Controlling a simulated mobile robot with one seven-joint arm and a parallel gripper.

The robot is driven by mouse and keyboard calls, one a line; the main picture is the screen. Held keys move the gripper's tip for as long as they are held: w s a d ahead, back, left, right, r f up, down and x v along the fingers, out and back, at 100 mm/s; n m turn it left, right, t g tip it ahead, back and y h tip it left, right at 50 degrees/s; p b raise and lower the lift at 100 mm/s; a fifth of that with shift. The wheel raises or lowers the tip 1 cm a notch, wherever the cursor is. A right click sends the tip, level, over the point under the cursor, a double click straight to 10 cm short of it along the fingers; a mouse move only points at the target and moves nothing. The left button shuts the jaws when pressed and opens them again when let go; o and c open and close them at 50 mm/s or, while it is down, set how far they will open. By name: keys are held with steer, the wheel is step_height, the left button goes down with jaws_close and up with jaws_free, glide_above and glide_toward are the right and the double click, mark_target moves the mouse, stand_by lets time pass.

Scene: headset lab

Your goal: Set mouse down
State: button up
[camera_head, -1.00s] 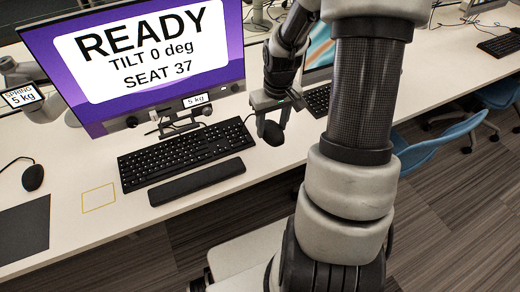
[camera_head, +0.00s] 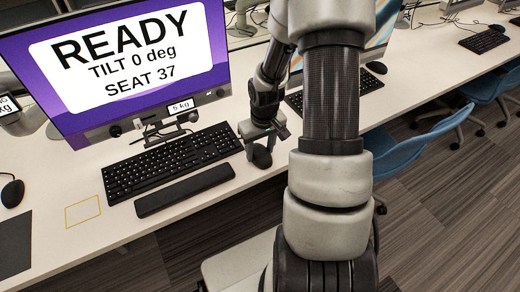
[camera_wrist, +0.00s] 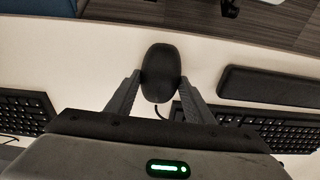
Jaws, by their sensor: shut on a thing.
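My gripper (camera_head: 260,152) is shut on a black mouse (camera_head: 262,157) to the right of the keyboard, over the white desk. In the wrist view the mouse (camera_wrist: 160,73) sits between the two fingertips (camera_wrist: 158,88), and its cable shows behind it. I cannot tell whether the mouse touches the desk. A yellow square outline (camera_head: 83,212) is marked on the desk left of the keyboard, and nothing lies in it. Another black mouse (camera_head: 12,193) lies at the far left.
A black keyboard (camera_head: 170,162) and a dark wrist rest (camera_head: 185,189) lie in front of a monitor (camera_head: 120,60) reading READY. A dark mat (camera_head: 14,246) is at the left edge. Another keyboard (camera_head: 295,101) stands to the right. Blue chairs (camera_head: 398,155) are at the right.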

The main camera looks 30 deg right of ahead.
mark_target(262, 153)
steer(key=o, duration=1.1)
step_height(262, 153, up, 12)
steer(key=s+p, duration=0.1)
steer(key=p, duration=0.2)
steer(key=shift+s, duration=0.25)
